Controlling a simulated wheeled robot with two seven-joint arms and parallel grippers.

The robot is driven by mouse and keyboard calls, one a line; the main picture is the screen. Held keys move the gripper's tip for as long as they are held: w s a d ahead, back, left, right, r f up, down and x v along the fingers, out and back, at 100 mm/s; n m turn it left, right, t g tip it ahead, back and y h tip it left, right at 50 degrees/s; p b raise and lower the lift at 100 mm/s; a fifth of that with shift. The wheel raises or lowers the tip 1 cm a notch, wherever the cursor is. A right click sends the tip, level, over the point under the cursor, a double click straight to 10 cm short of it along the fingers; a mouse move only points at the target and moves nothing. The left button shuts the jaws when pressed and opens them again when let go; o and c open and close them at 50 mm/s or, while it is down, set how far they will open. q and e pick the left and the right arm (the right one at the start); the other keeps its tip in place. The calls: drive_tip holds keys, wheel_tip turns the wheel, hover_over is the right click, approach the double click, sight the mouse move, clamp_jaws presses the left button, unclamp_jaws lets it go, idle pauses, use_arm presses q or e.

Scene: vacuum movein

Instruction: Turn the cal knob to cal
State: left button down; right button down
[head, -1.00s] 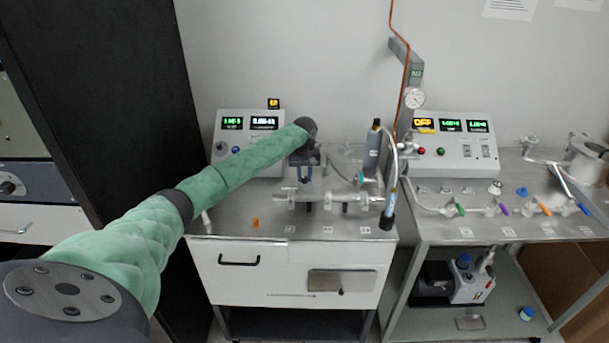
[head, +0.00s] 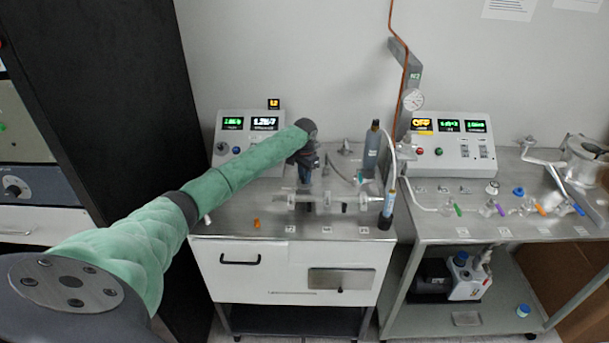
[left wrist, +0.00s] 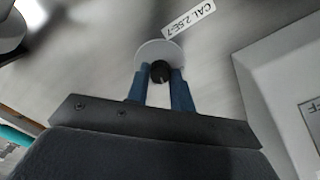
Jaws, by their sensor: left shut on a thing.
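The cal knob (left wrist: 160,71) is a small black round knob in front of a pale disc (left wrist: 153,50) in the left wrist view. A white label (left wrist: 190,18) reading "CAL 2.5E-7" lies just beyond it. My left gripper (left wrist: 161,78) has its two blue fingers closed in on both sides of the knob. In the head view my left gripper (head: 305,172) points down over the left bench, behind the glass tube (head: 322,198). The knob is hidden there by my gripper and the tube. My right gripper is in neither view.
A cylinder (head: 373,150) and hose stand right of the gripper. The right bench carries another control box (head: 450,152) and several coloured-handle valves. A small orange piece (head: 257,224) lies near the left bench's front edge.

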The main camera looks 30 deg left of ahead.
use_arm(q)
drive_tip(key=m, duration=0.2)
drive_tip(key=shift+m, duration=2.2)
drive_tip(key=c, duration=1.2)
unclamp_jaws()
drive_tip(key=shift+r+b, duration=0.25)
drive_tip(key=shift+b, duration=0.05)
wheel_tip(320, 180, up, 6)
drive_tip(key=b, duration=0.2)
drive_tip(key=shift+w+f+b, duration=0.1)
drive_tip(key=shift+b, duration=0.2)
drive_tip(key=shift+r, duration=0.75)
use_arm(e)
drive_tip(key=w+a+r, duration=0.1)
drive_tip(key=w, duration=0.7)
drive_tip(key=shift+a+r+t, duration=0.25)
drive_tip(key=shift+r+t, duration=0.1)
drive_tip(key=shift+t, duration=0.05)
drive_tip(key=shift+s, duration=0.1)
